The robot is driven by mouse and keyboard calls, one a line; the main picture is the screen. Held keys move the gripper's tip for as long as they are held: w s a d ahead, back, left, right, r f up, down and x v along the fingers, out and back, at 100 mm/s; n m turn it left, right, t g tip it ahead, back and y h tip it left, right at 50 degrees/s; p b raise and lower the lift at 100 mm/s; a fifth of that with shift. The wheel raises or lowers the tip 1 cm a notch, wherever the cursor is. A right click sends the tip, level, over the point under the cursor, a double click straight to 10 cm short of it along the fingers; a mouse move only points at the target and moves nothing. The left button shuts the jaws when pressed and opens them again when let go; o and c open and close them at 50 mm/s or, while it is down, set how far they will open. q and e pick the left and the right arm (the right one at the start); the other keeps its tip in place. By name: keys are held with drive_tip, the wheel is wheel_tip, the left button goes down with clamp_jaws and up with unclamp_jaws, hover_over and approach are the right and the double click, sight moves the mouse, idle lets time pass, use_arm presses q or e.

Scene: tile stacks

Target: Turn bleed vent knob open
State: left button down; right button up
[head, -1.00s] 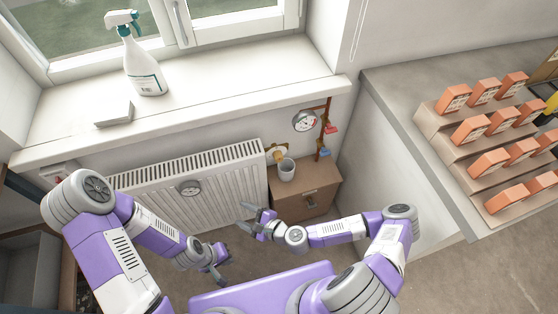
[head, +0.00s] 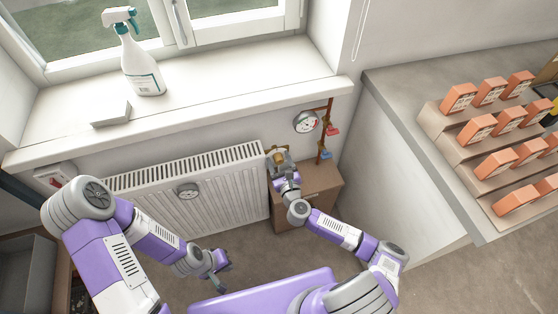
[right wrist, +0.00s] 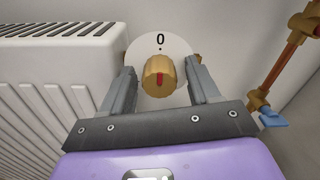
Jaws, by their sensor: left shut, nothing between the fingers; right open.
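The bleed vent knob (right wrist: 158,76) is a round brass knob with a red mark, in front of a white dial plate (right wrist: 178,47) marked 0. In the right wrist view the red mark runs upright, in line with the 0. My right gripper (right wrist: 161,70) is open, with one finger on each side of the knob; I cannot tell whether they touch it. In the head view the right gripper (head: 281,158) is at the radiator's right end and mostly covers the knob. My left gripper (head: 219,268) is shut and empty, low in front of the radiator.
The white radiator (head: 215,190) stands left of the knob. A pressure gauge (head: 305,122) and copper pipes with a red and a blue valve handle (head: 325,155) are to the right. A brown cabinet (head: 320,180) stands below. The windowsill (head: 215,105) juts out above.

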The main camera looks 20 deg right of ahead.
drive_tip(key=shift+w, duration=0.25)
drive_tip(key=shift+c, duration=0.2)
drive_tip(key=c, duration=1)
